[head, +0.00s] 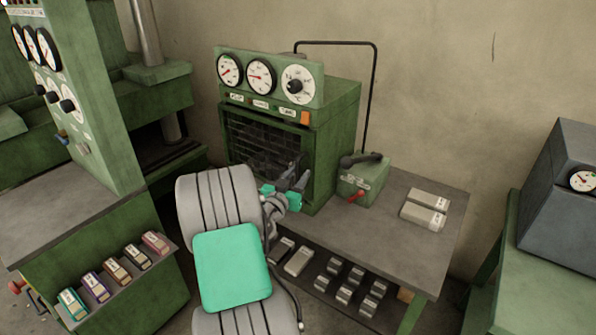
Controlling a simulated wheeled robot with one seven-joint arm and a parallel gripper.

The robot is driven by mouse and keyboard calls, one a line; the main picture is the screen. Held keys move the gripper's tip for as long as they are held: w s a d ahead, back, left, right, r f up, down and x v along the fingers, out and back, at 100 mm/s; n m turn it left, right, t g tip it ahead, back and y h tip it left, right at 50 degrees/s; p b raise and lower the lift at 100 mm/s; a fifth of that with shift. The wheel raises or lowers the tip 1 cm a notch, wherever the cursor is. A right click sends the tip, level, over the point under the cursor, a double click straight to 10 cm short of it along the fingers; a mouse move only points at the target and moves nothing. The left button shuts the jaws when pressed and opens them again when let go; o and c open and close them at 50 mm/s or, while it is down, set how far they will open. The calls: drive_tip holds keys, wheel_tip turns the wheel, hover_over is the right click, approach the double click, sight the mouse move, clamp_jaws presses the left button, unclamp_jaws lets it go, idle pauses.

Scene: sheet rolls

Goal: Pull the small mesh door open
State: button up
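The small mesh door (250,145) is on the front of a green cabinet under a panel of dials. It is dark wire mesh and looks shut against the cabinet. My gripper (298,170) is in front of the lower right part of the door, near its right edge. Its two dark grey fingers look apart, pointing up and toward the cabinet. I cannot tell whether they touch the door. No handle shows clearly; the gripper hides that part of the door.
The cabinet (340,115) stands on a grey-topped bench (400,250). A small green box with a red lever (362,185) is close to my gripper's right. Pale blocks (425,212) lie farther right. A tall dial console (100,110) stands at left. My arm covers the bench's left front.

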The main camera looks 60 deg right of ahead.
drive_tip(key=shift+d, duration=0.25)
drive_tip(key=shift+c, duration=0.4)
clamp_jaws()
idle(0.9)
